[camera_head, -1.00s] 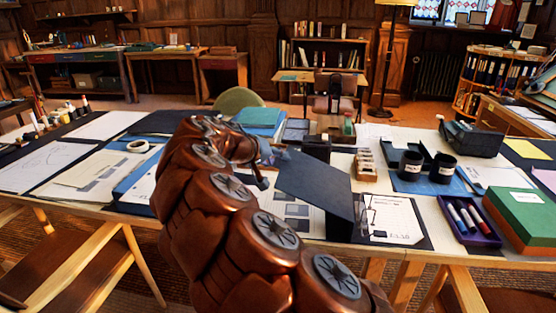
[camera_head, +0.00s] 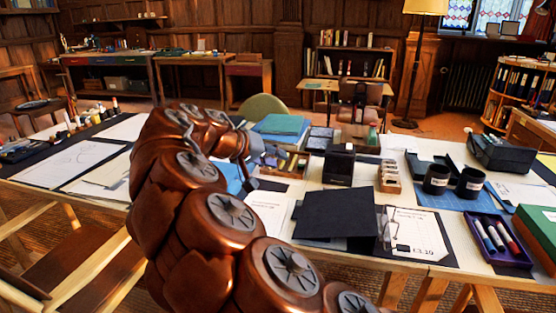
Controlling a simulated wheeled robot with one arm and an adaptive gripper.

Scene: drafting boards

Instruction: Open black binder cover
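The cover's right edge reaches the price sheet on a dark board. My gripper (camera_head: 252,172) is behind my copper arm, up and left of the cover and apart from it. Only part of its dark fingers shows, so I cannot tell whether it is open.
A black card holder (camera_head: 339,165) and a wooden stamp rack (camera_head: 390,177) stand behind the cover. Two black cups (camera_head: 437,179) are on a blue mat at right. A purple pen tray (camera_head: 494,240) and a green box (camera_head: 541,225) sit at the right front. Blue folders (camera_head: 281,127) lie at the back.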

